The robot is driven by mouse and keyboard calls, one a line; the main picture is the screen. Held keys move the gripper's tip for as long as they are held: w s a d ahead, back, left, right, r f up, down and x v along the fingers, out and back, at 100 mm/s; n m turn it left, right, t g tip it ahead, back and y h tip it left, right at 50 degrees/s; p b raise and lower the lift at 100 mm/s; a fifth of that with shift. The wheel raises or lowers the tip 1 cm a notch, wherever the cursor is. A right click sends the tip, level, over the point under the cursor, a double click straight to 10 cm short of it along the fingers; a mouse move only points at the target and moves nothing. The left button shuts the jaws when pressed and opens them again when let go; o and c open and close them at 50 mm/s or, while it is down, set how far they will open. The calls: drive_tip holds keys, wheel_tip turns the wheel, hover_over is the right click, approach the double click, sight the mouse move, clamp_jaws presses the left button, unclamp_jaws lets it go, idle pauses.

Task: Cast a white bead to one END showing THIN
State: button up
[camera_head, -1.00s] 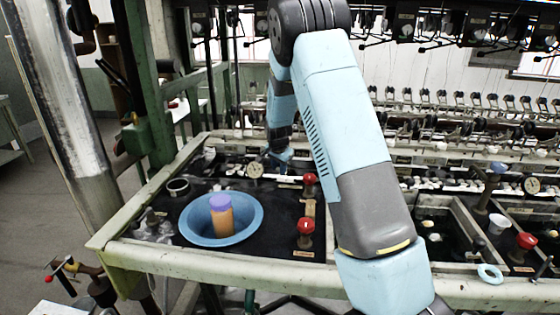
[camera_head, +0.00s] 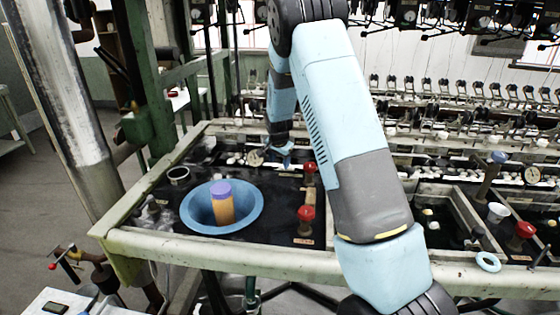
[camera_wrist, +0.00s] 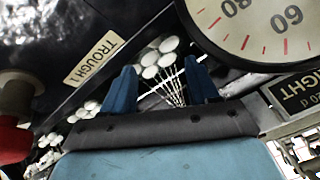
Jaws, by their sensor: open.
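My gripper (camera_head: 284,156) is over the back of the bench, beside the round dial (camera_head: 254,158). In the wrist view its two blue fingers (camera_wrist: 162,88) stand apart, with nothing clearly held. Several white round discs or beads (camera_wrist: 150,72) on thin pale strands show between and beyond the fingers; I cannot tell their exact depth. More white pieces (camera_wrist: 88,106) lie to the left. The dial (camera_wrist: 265,28) fills the upper right, reading 60 and 80. A plate marked TROUGH (camera_wrist: 93,57) is at left. No END or THIN marking is readable.
A blue basin (camera_head: 250,222) holds an orange jar with a purple lid (camera_head: 222,207). Red-topped knobs (camera_head: 306,213) stand to its right; one red and brown knob (camera_wrist: 14,120) is close in the wrist view. Basins with white pieces lie right of my arm. Reeling machinery lines the back.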

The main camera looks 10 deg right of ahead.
drive_tip(key=v, duration=1.3)
drive_tip(key=shift+r, duration=0.3)
drive_tip(key=shift+s+a, duration=0.1)
drive_tip(key=shift+s, duration=0.05)
drive_tip(key=s+d+r+n+y, duration=0.1)
drive_tip(key=s+r+n, duration=0.1)
drive_tip(key=s+r, duration=0.65)
drive_tip(key=s+d+r+n, duration=0.1)
drive_tip(key=s+r+n, duration=0.35)
drive_tip(key=s, duration=0.75)
drive_tip(key=s+r+n, duration=0.1)
drive_tip(key=s, duration=0.9)
drive_tip(key=s+r+n+t, duration=0.1)
drive_tip(key=s+r+n, duration=0.1)
drive_tip(key=s, duration=0.9)
drive_tip(key=shift+s+a+r+t, duration=0.2)
drive_tip(key=shift+s+r+t, duration=0.1)
drive_tip(key=shift+s+r, duration=0.05)
